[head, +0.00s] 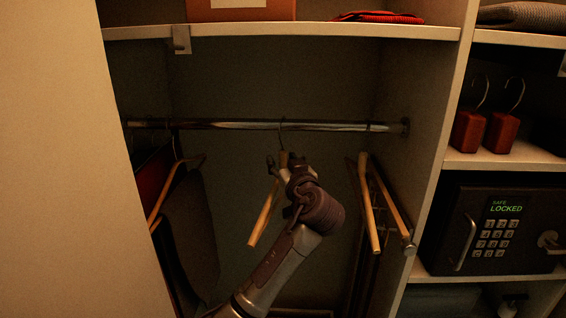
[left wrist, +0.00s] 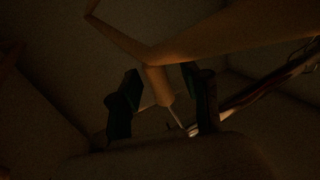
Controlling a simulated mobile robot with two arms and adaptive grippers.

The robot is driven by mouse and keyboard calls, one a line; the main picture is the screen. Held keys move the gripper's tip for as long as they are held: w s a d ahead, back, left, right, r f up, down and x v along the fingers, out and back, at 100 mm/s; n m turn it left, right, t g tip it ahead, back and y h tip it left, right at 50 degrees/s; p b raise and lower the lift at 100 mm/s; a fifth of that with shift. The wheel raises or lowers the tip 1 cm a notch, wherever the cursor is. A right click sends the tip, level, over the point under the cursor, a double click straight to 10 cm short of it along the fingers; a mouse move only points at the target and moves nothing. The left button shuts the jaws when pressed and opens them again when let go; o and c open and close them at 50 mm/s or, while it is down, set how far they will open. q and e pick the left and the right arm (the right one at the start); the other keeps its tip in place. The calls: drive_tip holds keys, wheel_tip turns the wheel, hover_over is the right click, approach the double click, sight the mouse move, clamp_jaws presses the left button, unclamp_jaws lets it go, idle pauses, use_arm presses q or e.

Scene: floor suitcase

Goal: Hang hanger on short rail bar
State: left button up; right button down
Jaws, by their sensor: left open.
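A wooden hanger (head: 262,218) is below the metal rail bar (head: 235,125) in the middle of the closet bay. Its thin hook rises to the bar and looks to be around it. My left gripper (head: 285,168) is at the hanger's neck, just under the bar, and hides part of the hanger. In the left wrist view, the hanger (left wrist: 200,42) has its neck between the two spread fingers of my left gripper (left wrist: 163,95), with a gap showing at the left finger. The bar (left wrist: 265,90) runs off to the right there. My right gripper is not in view.
Dark clothes and another hanger (head: 177,180) hang at the left end of the bar. More wooden hangers (head: 369,205) are at the right, near the side panel (head: 432,150). A shelf (head: 300,31) is above. A safe (head: 495,230) stands at the right.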

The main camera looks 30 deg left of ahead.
use_arm(q)
drive_tip(key=v, duration=1.2)
drive_tip(key=w+d+f+m+h, duration=0.1)
drive_tip(key=w+f+m+h, duration=0.15)
drive_tip(key=f, duration=0.55)
drive_tip(key=w+d+f+m+h, duration=0.2)
drive_tip(key=f+m, duration=0.2)
drive_tip(key=f, duration=0.5)
drive_tip(key=w+d+f+m+h, duration=0.1)
drive_tip(key=w+f+m+h, duration=0.15)
drive_tip(key=f, duration=0.55)
drive_tip(key=s+d+f+m+g+h, duration=0.15)
drive_tip(key=s+f, duration=0.25)
drive_tip(key=f, duration=0.8)
drive_tip(key=s+d+f+m+g+h, duration=0.1)
drive_tip(key=s+f+m+h, duration=0.15)
drive_tip(key=f, duration=1.05)
drive_tip(key=s+d+f+m+g+h, duration=0.15)
drive_tip(key=s+f+g, duration=0.25)
drive_tip(key=s+f, duration=1.45)
drive_tip(key=s+f+g, duration=0.1)
drive_tip(key=s+f, duration=0.2)
drive_tip(key=s, duration=0.6)
drive_tip(key=s+a+f+n+g+h, duration=0.1)
drive_tip(key=s+f, duration=0.2)
drive_tip(key=s, duration=0.6)
drive_tip(key=s+a+f+g, duration=0.1)
drive_tip(key=s+f, duration=0.2)
drive_tip(key=s, duration=0.7)
drive_tip(key=shift+f+n+h+b, duration=0.35)
